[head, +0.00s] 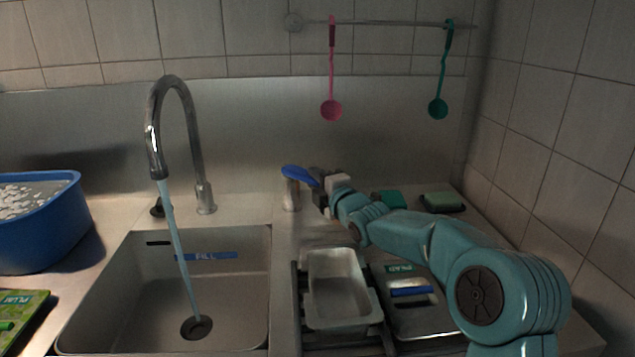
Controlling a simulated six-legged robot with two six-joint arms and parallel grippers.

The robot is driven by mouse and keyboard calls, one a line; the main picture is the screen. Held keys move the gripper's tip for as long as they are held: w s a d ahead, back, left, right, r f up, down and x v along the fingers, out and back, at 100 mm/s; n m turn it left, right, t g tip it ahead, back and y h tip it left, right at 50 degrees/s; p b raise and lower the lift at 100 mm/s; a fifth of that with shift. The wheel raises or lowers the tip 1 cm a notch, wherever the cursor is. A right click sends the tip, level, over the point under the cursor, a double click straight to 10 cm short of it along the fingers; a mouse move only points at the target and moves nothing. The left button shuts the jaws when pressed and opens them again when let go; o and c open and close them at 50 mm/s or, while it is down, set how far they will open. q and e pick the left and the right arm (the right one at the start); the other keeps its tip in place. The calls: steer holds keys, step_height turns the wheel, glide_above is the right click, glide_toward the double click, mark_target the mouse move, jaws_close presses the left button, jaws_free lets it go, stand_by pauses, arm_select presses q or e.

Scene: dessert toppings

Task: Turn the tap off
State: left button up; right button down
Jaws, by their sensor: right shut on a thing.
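The curved metal tap (177,85) stands behind the sink (245,275), and a stream of water (180,250) runs from its spout down to the drain. A blue lever handle (299,177) sits on a short metal post (290,195) to the right of the tap. My right gripper (318,182) is at the lever, shut on it from the right side. The fingers partly hide the lever's right end. My left gripper is not in view.
A blue tub (38,235) with white pieces stands at the left. A metal pan (337,285) and a lidded tray (408,300) lie right of the sink. Sponges (442,201) lie at the back right. Pink (331,108) and green (438,107) ladles hang from a rail.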

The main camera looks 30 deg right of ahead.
steer(key=c, duration=1)
jaws_free()
steer(key=shift+d, duration=0.1)
